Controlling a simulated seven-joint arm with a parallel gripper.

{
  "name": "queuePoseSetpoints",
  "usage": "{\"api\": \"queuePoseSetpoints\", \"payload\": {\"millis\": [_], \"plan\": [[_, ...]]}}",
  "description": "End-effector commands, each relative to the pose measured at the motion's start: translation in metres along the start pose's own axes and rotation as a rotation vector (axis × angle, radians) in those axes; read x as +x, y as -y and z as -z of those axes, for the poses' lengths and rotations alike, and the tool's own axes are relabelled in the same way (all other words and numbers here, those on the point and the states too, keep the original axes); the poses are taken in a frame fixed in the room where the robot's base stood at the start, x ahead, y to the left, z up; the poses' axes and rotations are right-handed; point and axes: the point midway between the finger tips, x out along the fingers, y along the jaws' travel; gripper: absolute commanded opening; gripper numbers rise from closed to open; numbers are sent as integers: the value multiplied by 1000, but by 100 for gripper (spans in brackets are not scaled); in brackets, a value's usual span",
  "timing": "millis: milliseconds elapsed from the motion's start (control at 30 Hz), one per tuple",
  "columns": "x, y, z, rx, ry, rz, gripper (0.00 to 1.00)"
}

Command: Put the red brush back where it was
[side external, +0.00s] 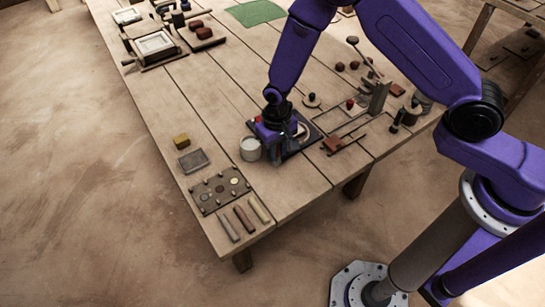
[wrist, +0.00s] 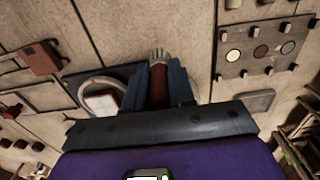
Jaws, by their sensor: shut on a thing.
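My gripper (side external: 281,143) is low over the near middle of the table, beside a pale round cup (side external: 250,149) and over a dark tray (side external: 307,148). In the wrist view my gripper (wrist: 157,87) is shut on the red brush (wrist: 158,82), between its two blue-grey fingers. The brush has a red-brown handle and a pale, bristled end that points to the top of the picture. In the side view my gripper hides the brush. I cannot tell whether the brush touches anything below it.
Several sticks (side external: 244,219) lie at the near edge. A red block on a rack (side external: 333,144) stands right. Bare planks lie left of my arm.

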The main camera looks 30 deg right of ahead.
Motion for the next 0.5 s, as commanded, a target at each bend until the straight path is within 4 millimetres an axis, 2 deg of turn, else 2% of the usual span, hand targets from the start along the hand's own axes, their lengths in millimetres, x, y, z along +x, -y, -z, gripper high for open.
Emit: {"api": "queuePoseSetpoints", "payload": {"millis": [233,500], "plan": [[13,5,9,0,0,0,0],[42,5,10,0,1,0,0]]}}
